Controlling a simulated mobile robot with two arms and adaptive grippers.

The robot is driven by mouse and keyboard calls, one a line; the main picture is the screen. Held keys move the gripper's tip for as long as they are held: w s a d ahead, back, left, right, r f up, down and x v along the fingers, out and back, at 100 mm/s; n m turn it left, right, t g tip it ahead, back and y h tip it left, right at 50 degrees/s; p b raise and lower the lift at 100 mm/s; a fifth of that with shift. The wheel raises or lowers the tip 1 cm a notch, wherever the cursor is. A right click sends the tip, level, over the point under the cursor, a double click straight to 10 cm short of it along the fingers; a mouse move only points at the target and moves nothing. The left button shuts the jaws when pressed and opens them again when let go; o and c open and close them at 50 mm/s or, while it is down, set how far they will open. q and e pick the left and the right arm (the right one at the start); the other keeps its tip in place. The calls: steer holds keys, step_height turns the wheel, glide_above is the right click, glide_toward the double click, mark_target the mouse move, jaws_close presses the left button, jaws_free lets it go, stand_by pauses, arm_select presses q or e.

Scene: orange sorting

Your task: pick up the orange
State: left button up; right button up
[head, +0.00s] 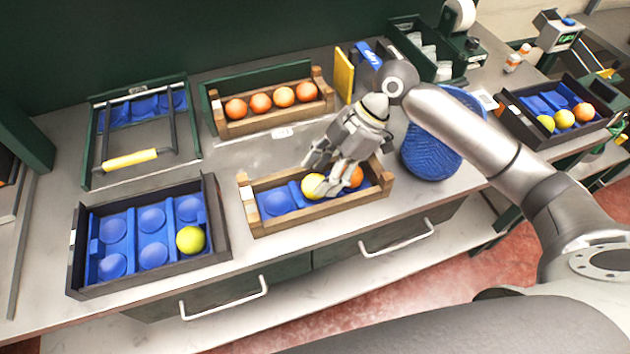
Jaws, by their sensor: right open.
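My right gripper (322,187) is open and points down over the front wooden crate (315,213). An orange (354,177) lies in the right end of this crate, partly hidden behind the gripper's fingers. A yellow fruit (313,184) lies beside it, at the gripper's fingertips; I cannot tell if they touch it. A rear wooden crate (277,124) holds a row of several oranges. My left gripper is not in view.
A dark tray (226,237) at the front left holds one yellow-green fruit (190,239). A green tray with a yellow-handled frame (130,159) stands behind it. A blue woven basket (430,153) is right of the front crate. Another dark tray (562,137) with fruit stands far right.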

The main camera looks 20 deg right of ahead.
steer(key=shift+a+f, duration=0.55)
steer(key=shift+f, duration=0.2)
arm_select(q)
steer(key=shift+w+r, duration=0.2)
arm_select(e)
steer(key=c, duration=0.6)
steer(key=shift+r, duration=0.1)
